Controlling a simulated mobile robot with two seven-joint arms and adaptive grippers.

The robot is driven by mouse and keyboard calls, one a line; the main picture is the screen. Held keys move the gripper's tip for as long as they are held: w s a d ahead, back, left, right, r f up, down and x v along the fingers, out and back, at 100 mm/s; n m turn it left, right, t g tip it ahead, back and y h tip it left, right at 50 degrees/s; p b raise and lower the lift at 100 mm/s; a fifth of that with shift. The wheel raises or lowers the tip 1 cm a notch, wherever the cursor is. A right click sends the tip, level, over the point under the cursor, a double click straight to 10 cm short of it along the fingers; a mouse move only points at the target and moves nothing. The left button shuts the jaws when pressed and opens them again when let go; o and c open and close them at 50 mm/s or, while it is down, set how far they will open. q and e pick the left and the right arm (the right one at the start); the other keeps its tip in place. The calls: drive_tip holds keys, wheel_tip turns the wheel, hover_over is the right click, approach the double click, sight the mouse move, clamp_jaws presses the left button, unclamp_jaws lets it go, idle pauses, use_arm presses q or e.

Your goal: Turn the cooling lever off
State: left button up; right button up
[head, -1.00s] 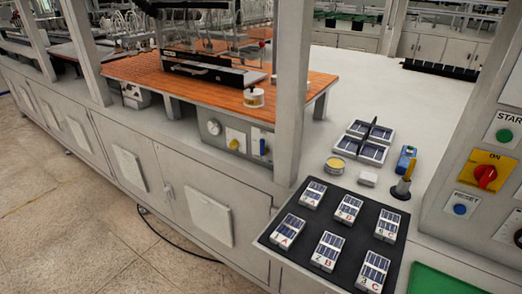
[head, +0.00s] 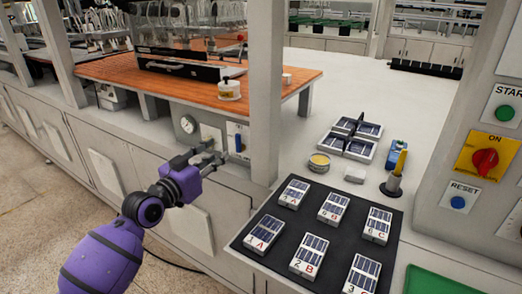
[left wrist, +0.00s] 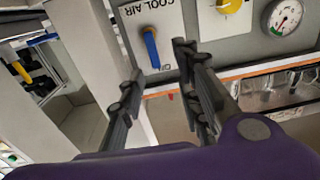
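The cooling lever (head: 239,140) is a blue handle on a white plate on the bench front, below the orange worktop. In the left wrist view the lever (left wrist: 151,47) hangs on the plate marked COOL AIR, which appears upside down. A small label beside the lever's end is only partly legible. My left gripper (head: 219,151) is open and empty, just left of the lever in the head view. In the left wrist view its two fingers (left wrist: 158,60) stand apart, with the lever showing between and beyond their tips. I cannot tell any contact. My right gripper is not in view.
A round gauge (head: 188,124) and a yellow knob (left wrist: 233,3) sit beside the lever plate. A grey post (head: 265,90) rises to its right. A black mat (head: 266,236) with several labelled solar-cell blocks lies front right. A red switch (head: 486,161) is at far right.

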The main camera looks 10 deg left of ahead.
sight(237, 142)
use_arm(q)
drive_tip(key=shift+h, duration=0.3)
drive_tip(key=x, duration=0.8)
drive_tip(key=shift+s+d+f, duration=0.15)
drive_tip(key=shift+d+f, duration=0.05)
drive_tip(key=shift+d, duration=0.15)
drive_tip(key=shift+c, duration=0.3)
clamp_jaws()
